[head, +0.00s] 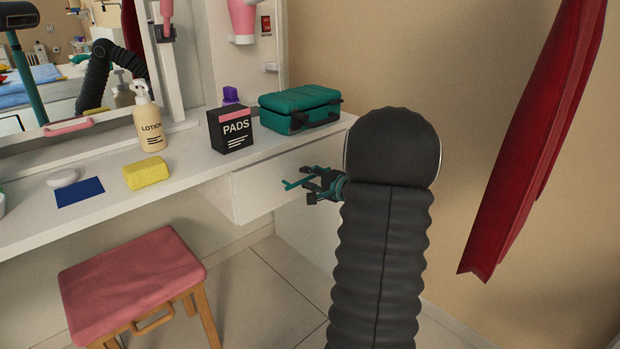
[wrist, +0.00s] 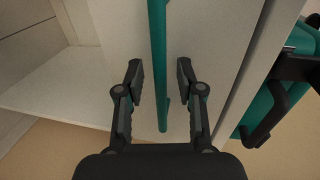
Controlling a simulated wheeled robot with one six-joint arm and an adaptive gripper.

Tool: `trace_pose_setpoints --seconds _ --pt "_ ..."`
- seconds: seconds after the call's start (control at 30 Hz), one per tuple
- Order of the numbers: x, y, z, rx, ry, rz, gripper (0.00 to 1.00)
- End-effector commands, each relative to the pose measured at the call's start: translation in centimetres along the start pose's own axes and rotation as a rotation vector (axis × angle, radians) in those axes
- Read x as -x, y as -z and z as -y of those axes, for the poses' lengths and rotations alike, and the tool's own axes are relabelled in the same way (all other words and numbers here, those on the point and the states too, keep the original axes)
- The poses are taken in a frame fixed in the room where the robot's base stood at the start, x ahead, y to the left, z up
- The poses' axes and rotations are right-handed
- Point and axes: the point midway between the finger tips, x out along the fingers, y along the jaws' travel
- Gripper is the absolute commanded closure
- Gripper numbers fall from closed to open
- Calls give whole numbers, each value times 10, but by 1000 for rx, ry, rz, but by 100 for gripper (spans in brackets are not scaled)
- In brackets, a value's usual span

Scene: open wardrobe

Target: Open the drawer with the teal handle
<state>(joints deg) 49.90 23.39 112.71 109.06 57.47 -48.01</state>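The white drawer (head: 260,186) is under the right end of the dressing table, its front close below the tabletop edge. Its teal bar handle (head: 292,184) sticks out in front, partly hidden by my gripper in the head view. My gripper (head: 316,184) is at the handle, with my dark arm reaching up from below. In the wrist view, the teal handle (wrist: 159,60) runs between the two fingers of my gripper (wrist: 160,82). The fingers are open, with a visible gap on each side of the bar.
A teal case (head: 300,108), black pads box (head: 231,131), lotion bottle (head: 149,122) and yellow sponge (head: 147,173) stand on the white tabletop (head: 110,170). A pink stool (head: 130,280) is at the lower left. Red cloth (head: 540,140) hangs at the right.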

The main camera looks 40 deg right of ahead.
Motion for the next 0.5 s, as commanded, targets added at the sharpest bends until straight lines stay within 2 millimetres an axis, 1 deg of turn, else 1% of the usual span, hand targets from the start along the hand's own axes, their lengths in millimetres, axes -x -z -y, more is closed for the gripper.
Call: trace_pose_setpoints --seconds 0.23,0.27,0.3,0.4,0.5 --pt "-1 0 0 1 0 0 63" --pt "-1 0 0 1 0 0 68" --pt "0 0 0 1 0 0 78" --pt "0 0 0 1 0 0 100" --pt "0 0 0 1 0 0 100"
